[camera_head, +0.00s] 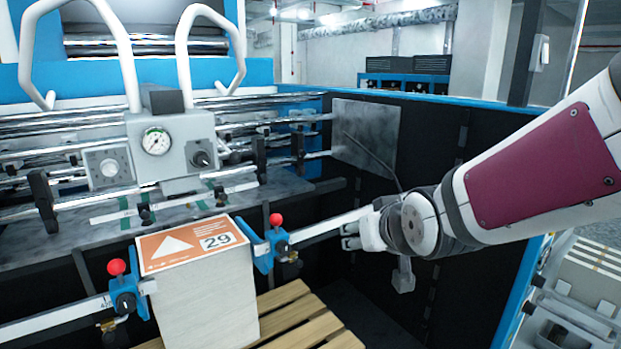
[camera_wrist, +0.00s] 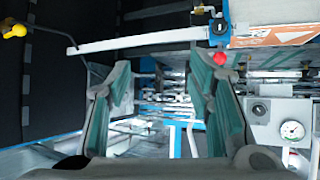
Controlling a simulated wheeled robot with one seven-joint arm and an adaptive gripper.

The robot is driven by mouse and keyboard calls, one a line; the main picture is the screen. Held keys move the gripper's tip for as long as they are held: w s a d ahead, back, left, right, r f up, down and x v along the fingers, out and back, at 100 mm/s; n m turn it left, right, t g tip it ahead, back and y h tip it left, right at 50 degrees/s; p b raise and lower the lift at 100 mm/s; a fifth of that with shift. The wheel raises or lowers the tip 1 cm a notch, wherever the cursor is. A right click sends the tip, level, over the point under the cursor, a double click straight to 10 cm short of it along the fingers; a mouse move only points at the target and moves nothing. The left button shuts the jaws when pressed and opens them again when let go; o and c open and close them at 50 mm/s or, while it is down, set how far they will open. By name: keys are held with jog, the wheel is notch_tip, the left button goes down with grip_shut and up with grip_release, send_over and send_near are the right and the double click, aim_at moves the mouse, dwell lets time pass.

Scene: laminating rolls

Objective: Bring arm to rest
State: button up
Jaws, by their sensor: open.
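My arm reaches in from the right in the head view, over the machine's dark bay. My gripper (camera_head: 350,236) is near the right-hand metal bar (camera_head: 325,226), and whether it touches the bar cannot be told there. In the wrist view my gripper (camera_wrist: 160,80) is open, its two greenish fingers spread apart with nothing between them. The same bar (camera_wrist: 140,41) crosses beyond the fingertips in that view.
A tall stack of sheets (camera_head: 205,300) with an orange top marked 29 stands on a wooden pallet (camera_head: 300,318). Blue clamps with red knobs (camera_head: 276,220) flank it. A gauge panel (camera_head: 157,141) is behind. A dark side wall (camera_head: 430,135) stands close behind my arm.

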jog(key=s+d+m+g+h, duration=0.1)
jog(key=s+d, duration=0.3)
jog(key=s, duration=0.7)
jog(key=s+d+r+m+g+h, duration=0.1)
jog(key=s+d+g, duration=0.3)
jog(key=s, duration=0.8)
jog(key=shift+d+r+b, duration=0.15)
jog(key=shift+d+b, duration=0.25)
jog(key=shift+d, duration=0.1)
